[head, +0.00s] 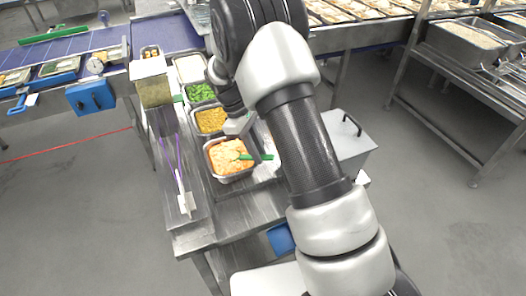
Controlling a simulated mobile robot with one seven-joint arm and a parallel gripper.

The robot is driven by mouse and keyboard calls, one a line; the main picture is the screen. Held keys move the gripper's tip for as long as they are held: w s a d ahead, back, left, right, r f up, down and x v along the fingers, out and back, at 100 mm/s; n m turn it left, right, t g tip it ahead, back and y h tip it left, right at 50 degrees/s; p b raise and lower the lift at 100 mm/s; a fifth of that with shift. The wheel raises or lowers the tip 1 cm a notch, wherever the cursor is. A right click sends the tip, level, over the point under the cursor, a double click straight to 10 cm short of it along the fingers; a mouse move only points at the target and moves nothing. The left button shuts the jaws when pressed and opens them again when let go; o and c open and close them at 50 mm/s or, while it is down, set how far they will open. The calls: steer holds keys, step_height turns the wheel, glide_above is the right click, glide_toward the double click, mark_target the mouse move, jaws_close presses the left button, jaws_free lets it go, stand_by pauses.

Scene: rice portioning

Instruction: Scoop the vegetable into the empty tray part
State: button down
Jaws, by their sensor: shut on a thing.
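My gripper (237,124) is at the right edge of the food pans, near the pan of yellow vegetable (208,118). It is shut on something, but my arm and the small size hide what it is. A pan of green vegetable (199,91) stands behind the yellow one. A pan of orange food (228,153) stands in front, with a green-handled utensil (256,157) across its right side. Sectioned trays (60,66) sit on the blue conveyor at the left. I cannot make out clearly which tray part is empty.
A pan of white food (190,68) is at the back of the row. A metal box (347,145) is right of my arm.

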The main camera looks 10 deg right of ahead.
mark_target(247, 156)
steer(key=shift+w+a, duration=0.45)
steer(key=shift+a, duration=0.25)
steer(key=shift+w+a, duration=0.5)
steer(key=shift+a, duration=0.25)
steer(key=shift+w+a, duration=0.45)
steer(key=shift+a, duration=0.25)
steer(key=shift+r, duration=0.1)
steer(key=shift+r+y+p, duration=0.3)
steer(key=shift+r+p, duration=0.65)
steer(key=shift+r, duration=0.55)
steer(key=shift+r+p, duration=0.6)
steer(key=shift+r, duration=2.25)
